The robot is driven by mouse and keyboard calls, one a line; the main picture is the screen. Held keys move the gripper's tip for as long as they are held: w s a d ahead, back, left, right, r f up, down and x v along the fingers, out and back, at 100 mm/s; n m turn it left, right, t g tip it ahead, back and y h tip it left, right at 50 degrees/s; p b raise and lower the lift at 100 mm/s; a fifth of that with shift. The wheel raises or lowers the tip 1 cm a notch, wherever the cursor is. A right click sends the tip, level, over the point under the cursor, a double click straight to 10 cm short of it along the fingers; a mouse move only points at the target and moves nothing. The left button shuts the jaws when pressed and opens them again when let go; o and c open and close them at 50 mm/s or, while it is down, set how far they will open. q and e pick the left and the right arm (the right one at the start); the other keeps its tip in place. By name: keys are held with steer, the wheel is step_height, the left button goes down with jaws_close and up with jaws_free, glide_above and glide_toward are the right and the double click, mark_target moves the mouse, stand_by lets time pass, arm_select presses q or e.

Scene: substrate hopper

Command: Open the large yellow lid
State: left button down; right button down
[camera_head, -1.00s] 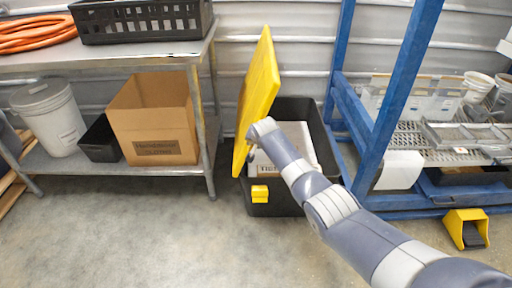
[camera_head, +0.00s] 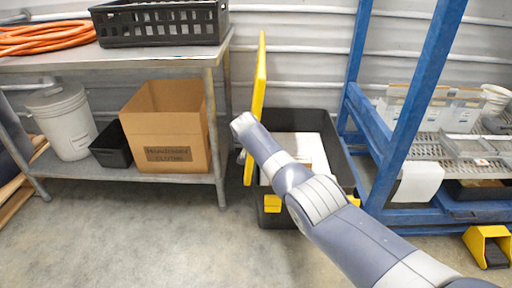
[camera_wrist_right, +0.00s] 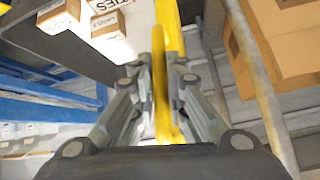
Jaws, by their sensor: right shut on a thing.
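The large yellow lid (camera_head: 259,80) stands nearly upright at the left side of the black bin (camera_head: 312,122), seen almost edge-on. My right arm reaches over the bin to the lid. In the right wrist view my right gripper (camera_wrist_right: 168,62) is shut on the lid's edge, which runs between its two fingers. In the head view the fingers are mostly hidden by my wrist. My left gripper is not in view.
A metal table (camera_head: 222,95) with a cardboard box (camera_head: 168,125) on its lower shelf stands close left of the lid. A blue rack (camera_head: 400,120) stands right of the bin. A yellow pedal (camera_head: 488,247) is on the floor. The floor in front is clear.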

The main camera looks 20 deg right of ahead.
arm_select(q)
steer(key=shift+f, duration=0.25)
arm_select(e)
steer(key=shift+w+a, duration=0.1)
steer(key=shift+a, duration=0.1)
steer(key=c, duration=1.6)
jaws_free()
steer(key=shift+r, duration=0.1)
steer(key=v, duration=1.2)
steer(key=shift+a, duration=0.15)
